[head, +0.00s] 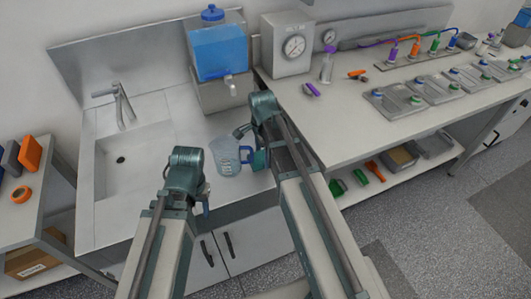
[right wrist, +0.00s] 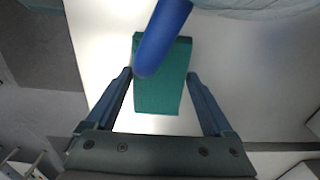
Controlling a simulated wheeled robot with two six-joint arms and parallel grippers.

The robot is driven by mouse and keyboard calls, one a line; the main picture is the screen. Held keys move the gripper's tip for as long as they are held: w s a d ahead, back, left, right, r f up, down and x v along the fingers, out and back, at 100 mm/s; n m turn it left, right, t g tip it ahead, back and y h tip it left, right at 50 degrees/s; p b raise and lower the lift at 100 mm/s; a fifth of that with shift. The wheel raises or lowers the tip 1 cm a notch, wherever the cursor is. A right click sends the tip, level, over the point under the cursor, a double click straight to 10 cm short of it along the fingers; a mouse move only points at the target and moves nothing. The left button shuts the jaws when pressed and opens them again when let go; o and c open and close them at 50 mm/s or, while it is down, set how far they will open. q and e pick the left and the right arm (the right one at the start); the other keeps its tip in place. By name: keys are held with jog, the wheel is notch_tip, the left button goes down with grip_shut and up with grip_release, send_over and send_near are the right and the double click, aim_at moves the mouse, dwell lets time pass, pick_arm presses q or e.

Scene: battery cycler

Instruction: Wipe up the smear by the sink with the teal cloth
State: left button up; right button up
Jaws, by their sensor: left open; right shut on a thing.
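The teal cloth (right wrist: 158,95) lies between the two fingers of my right gripper (right wrist: 159,75) in the right wrist view, and the gripper is shut on it. In the head view a bit of the cloth (head: 259,160) shows beside the measuring jug, partly behind my right arm. My right gripper (head: 242,131) is just behind and right of the jug. My left gripper (head: 204,205) is open and empty, in front of the jug near the counter's front edge. I cannot make out the smear; my arms hide part of the counter by the sink (head: 135,155).
The clear measuring jug (head: 225,157) stands close to the cloth; its blue handle (right wrist: 162,35) crosses over the cloth in the right wrist view. A blue water tank (head: 219,52) with a tap stands behind. The bench at right holds a gauge box (head: 287,45) and trays (head: 395,102).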

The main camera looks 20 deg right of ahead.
jog(key=shift+s+a+f, duration=0.1)
jog(key=shift+s+a, duration=0.1)
jog(key=shift+a, duration=0.95)
jog(key=shift+w, duration=0.1)
jog(key=shift+w+d, duration=0.1)
jog(key=shift+d, duration=1.55)
jog(key=shift+w+d, duration=0.2)
jog(key=shift+d, duration=1.55)
jog(key=shift+d, duration=0.1)
